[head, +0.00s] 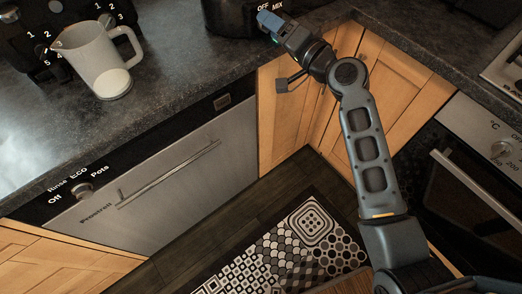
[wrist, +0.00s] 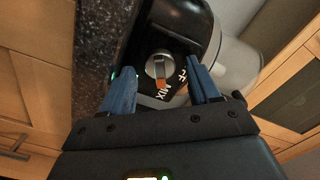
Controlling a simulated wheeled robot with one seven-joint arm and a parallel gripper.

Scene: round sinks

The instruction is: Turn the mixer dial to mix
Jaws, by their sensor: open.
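The black mixer (head: 232,20) stands on the dark counter at the top of the head view, with OFF and MIX lettering beside my gripper (head: 271,22). The dial is hidden there. In the wrist view, the round silver dial (wrist: 158,66) with an orange mark on its lower edge sits on the mixer's black body (wrist: 204,25). The word MIX is printed just below and right of the dial, with part of OFF above it. My gripper (wrist: 161,82) is open, its blue fingers either side of the dial. I cannot tell whether they touch it.
A white jug (head: 98,62) stands on the counter at left, near a dark appliance with numbered dials (head: 40,48). Below are a dishwasher (head: 150,165) and wooden cupboards (head: 283,125). An oven (head: 480,170) is at right. A patterned mat (head: 285,250) lies on the floor.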

